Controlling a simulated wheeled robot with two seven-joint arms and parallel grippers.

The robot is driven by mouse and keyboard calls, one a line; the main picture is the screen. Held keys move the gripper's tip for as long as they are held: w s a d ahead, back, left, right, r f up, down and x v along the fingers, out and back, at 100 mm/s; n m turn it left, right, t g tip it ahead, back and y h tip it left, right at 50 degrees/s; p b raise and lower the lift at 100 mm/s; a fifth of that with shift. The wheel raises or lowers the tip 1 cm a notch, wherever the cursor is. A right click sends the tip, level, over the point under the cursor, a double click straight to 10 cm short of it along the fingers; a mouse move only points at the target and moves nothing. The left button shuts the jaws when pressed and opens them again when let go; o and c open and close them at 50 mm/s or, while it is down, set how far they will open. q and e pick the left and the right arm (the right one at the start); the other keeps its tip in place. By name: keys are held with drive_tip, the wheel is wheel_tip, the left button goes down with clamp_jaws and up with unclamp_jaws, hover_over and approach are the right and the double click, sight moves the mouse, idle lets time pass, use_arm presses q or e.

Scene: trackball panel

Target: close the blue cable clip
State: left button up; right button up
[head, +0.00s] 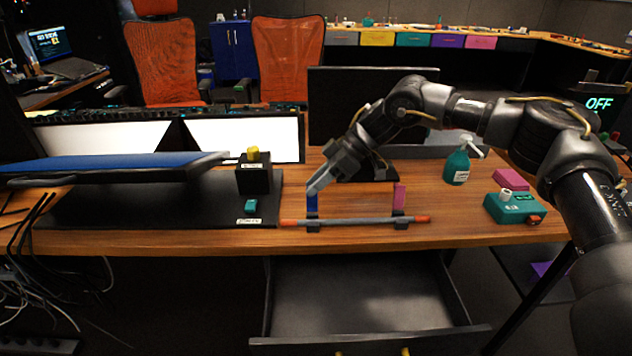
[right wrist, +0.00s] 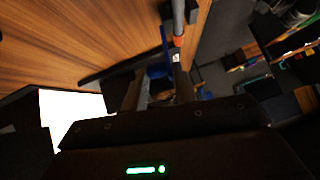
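The blue cable clip (head: 312,204) is at the desk's front, left of the pink clip. Its blue flap stands upright, raised from the dark base. A grey cable (head: 355,222) with orange ends lies across the bases of both clips. My right gripper (head: 319,184) is just above the blue flap, pointing down and left. In the right wrist view, its fingers (right wrist: 158,92) look apart, with the blue flap (right wrist: 165,42) beyond and partly between them; I cannot tell whether they touch it. My left gripper is not in view.
The pink clip (head: 399,199) stands upright to the right. A black box with a yellow knob (head: 253,154) stands left. A green spray bottle (head: 457,164) and a teal box (head: 513,208) are at right. An open drawer (head: 360,300) lies below the desk edge.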

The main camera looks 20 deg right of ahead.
drive_tip(key=shift+w+d, duration=0.1)
drive_tip(key=shift+c, duration=0.6)
